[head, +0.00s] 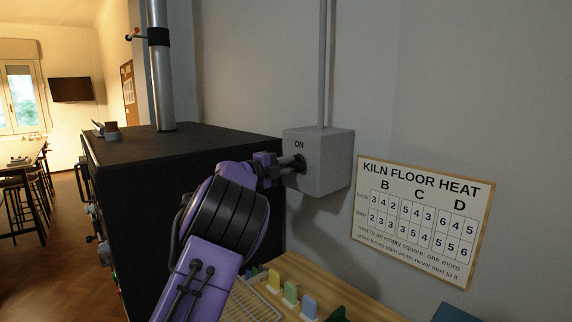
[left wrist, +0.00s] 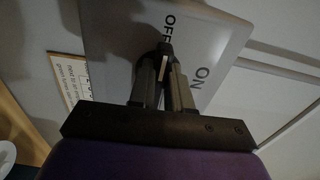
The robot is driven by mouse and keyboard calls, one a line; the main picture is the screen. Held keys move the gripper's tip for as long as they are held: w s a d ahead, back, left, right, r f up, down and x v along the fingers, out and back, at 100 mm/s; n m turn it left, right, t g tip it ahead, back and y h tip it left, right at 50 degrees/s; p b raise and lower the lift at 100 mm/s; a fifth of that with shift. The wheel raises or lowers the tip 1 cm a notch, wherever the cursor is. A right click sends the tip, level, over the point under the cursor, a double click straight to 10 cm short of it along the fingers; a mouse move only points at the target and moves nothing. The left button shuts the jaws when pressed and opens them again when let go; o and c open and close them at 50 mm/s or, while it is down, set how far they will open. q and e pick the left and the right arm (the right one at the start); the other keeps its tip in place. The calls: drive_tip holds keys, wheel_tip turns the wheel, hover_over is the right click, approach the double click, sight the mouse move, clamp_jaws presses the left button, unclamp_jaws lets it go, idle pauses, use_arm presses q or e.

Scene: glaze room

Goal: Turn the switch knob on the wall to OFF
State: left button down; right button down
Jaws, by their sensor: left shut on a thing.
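The grey switch box (head: 325,165) is on the wall, with ON printed near the top of its front face. My left gripper (head: 297,163) reaches it from the left, its fingers at the face just below the ON label. In the left wrist view the box face (left wrist: 215,35) shows both OFF and ON labels. There the dark knob (left wrist: 165,50) sits between the fingertips of my left gripper (left wrist: 164,72), which are shut on it. A pale mark shows between the fingers; I cannot tell which label it points to. My right gripper is out of view.
A black kiln-like block (head: 185,155) stands left of the box, with a metal flue (head: 160,70) above. A KILN FLOOR HEAT sign (head: 422,220) hangs to the right. Below, a wooden table (head: 345,297) holds several small coloured pieces and a wire rack (head: 250,303). A conduit (head: 322,60) rises from the box.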

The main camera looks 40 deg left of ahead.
use_arm(q)
drive_tip(key=shift+r, duration=0.2)
drive_tip(key=c, duration=1.1)
unclamp_jaws()
drive_tip(key=shift+o, duration=0.2)
drive_tip(key=shift+w+f, duration=0.1)
drive_tip(key=shift+f, duration=0.05)
drive_tip(key=shift+s+f, duration=0.15)
drive_tip(key=shift+s, duration=0.05)
drive_tip(key=s+b, duration=0.5)
drive_tip(key=s, duration=0.5)
drive_tip(key=shift+a, duration=0.45)
